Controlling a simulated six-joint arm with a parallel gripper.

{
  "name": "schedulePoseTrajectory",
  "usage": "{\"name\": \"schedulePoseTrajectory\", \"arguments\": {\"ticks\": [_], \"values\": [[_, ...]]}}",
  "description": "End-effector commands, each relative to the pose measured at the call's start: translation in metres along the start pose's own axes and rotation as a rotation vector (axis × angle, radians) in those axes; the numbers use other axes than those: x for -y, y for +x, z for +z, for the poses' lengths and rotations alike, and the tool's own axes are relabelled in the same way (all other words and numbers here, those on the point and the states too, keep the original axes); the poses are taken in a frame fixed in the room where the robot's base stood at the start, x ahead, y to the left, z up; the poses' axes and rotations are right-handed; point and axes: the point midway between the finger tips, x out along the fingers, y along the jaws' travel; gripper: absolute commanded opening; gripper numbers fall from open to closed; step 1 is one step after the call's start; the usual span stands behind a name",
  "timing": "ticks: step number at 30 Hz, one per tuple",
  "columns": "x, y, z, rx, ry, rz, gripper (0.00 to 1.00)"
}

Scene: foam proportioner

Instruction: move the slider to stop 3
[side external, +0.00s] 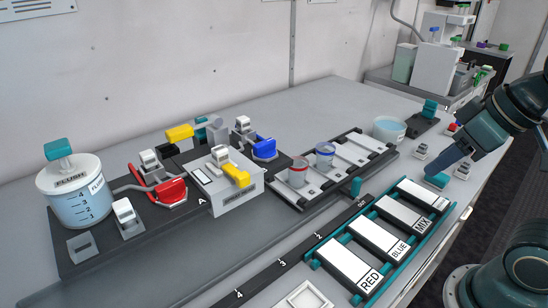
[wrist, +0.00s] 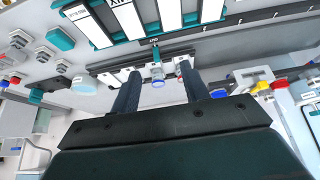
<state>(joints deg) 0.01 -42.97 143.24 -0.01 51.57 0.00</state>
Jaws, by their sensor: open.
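A black rail (side external: 268,267) runs along the front of the bench, with stops marked 4, 3, 2 and OUT. The stop 3 mark (side external: 282,262) is bare. The slider's teal knob (side external: 355,187) stands upright at the OUT end of the rail. In the wrist view the knob (wrist: 155,54) shows beside the OUT label, beyond my fingertips. My gripper (wrist: 160,70) is open, with nothing between its fingers. In the side view my gripper (side external: 436,168) is above the bench's right side, to the right of the knob and apart from it.
A teal rack (side external: 312,262) with white RED, BLUE and MIX plates lies in front of the rail. A tray (side external: 283,196) with two cups is behind it. The white box (side external: 222,190) and the FLUSH tank (side external: 75,195) are to the left.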

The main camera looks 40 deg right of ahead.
Motion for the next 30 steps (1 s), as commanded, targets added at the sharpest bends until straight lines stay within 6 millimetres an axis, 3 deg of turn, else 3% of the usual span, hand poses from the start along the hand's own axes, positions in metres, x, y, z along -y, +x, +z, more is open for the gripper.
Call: {"name": "schedulePoseTrajectory", "arguments": {"ticks": [11,20,30], "values": [[-0.002,0.003,-0.016,0.051,-0.001,0.003,0.38],[-0.006,0.018,-0.054,0.177,-0.001,0.008,0.38],[-0.014,0.051,-0.097,0.331,-0.001,0.008,0.38]]}}
